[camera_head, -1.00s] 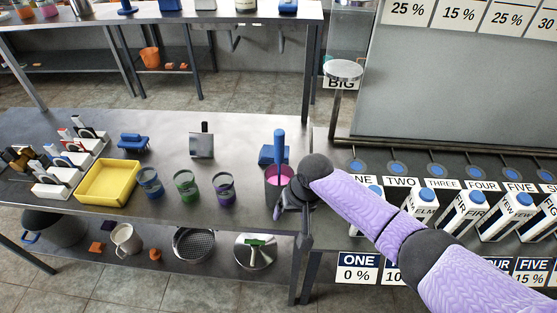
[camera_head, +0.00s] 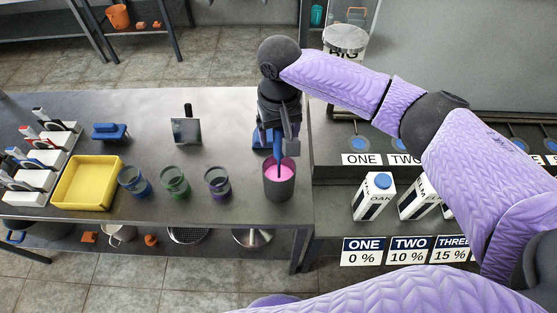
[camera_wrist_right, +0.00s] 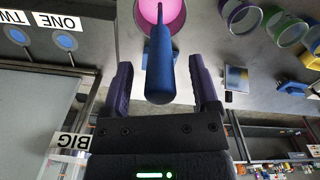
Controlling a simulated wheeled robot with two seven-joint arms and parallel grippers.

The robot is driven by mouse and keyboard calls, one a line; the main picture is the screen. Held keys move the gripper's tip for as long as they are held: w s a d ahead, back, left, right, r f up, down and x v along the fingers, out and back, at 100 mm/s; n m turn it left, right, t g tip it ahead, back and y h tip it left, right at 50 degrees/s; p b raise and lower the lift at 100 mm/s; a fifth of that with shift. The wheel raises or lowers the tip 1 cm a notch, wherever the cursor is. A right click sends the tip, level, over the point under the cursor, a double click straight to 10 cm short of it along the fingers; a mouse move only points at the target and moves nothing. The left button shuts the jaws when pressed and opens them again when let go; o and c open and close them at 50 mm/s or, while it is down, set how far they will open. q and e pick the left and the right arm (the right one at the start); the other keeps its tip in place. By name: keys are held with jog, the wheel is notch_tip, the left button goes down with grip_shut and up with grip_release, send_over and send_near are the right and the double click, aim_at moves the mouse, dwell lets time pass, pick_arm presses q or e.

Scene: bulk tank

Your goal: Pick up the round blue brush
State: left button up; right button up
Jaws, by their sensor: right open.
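The round blue brush (camera_head: 278,152) stands handle up in a dark cup of pink liquid (camera_head: 279,186) near the table's right end. Its head is hidden in the cup. In the right wrist view the thick blue handle (camera_wrist_right: 160,76) points from the cup toward my gripper, between the two fingers. My right gripper (camera_head: 277,128) is above the cup, with its fingers apart on either side of the handle; in the wrist view the open gripper (camera_wrist_right: 161,72) shows gaps on both sides. My left gripper is not in view.
Three glass jars (camera_head: 175,182) stand left of the cup. A yellow tray (camera_head: 112,192), a blue block brush (camera_head: 110,132) and a scraper (camera_head: 186,128) lie farther left. A carton (camera_head: 374,196) stands to the right on a lower shelf. Another blue block (camera_wrist_right: 147,50) is behind the handle.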

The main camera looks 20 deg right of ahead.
notch_tip(320, 180, down, 2)
jog(key=shift+f, duration=0.1)
grip_shut()
dwell(0.4)
